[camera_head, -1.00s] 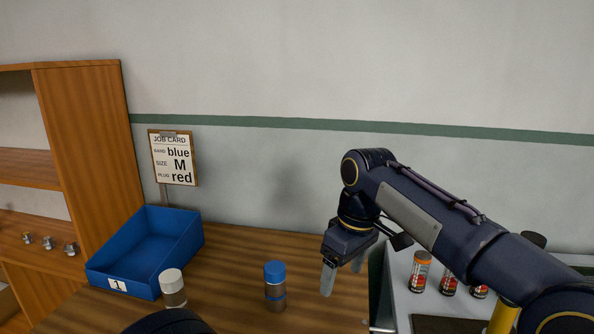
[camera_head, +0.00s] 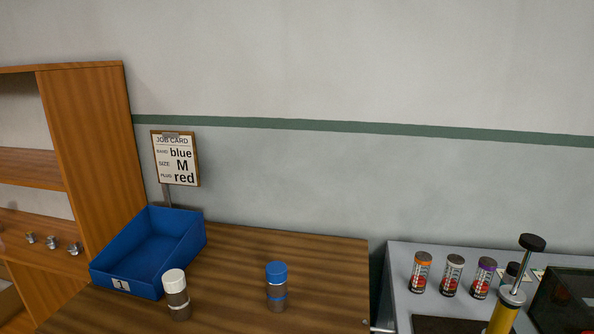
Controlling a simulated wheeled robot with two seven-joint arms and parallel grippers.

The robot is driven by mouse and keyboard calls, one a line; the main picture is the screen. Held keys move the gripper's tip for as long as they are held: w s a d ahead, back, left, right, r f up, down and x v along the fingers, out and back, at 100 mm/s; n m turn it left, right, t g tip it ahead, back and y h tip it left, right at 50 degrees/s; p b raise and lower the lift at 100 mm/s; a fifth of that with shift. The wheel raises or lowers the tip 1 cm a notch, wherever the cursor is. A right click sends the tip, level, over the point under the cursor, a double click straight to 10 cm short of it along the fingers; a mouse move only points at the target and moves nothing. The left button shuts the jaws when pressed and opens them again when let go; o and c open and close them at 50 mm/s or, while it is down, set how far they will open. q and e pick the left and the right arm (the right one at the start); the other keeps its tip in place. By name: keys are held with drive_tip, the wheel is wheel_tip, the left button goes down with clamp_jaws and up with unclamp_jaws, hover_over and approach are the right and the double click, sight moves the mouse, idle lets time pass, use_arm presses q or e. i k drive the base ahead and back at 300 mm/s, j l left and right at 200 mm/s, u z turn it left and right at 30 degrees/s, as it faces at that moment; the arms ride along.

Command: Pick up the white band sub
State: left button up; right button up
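The white band sub (camera_head: 177,295) is a short grey-brown cylinder with a white cap and a white band. It stands upright on the wooden table, just right of the blue bin's front corner. A similar sub with a blue cap and blue band (camera_head: 277,288) stands upright to its right, apart from it. Neither of my grippers shows in the head view now.
An empty-looking blue bin (camera_head: 125,285) marked 1 stands at the table's left. A job card (camera_head: 176,160) reads blue, M, red. Right of the table, a grey bench (camera_head: 403,305) holds several small cans and a yellow tool with a black knob (camera_head: 505,316). Shelves stand at left.

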sight(179, 303)
drive_tip(key=i+j, duration=0.1)
drive_tip(key=j, duration=0.3)
drive_tip(key=i+j, duration=0.15)
drive_tip(key=j, duration=0.25)
drive_tip(key=i+j+u, duration=0.1)
drive_tip(key=j, duration=0.3)
drive_tip(key=i+j, duration=0.1)
drive_tip(key=j, duration=0.3)
drive_tip(key=i+j, duration=0.15)
drive_tip(key=j, duration=0.25)
drive_tip(key=u, duration=0.05)
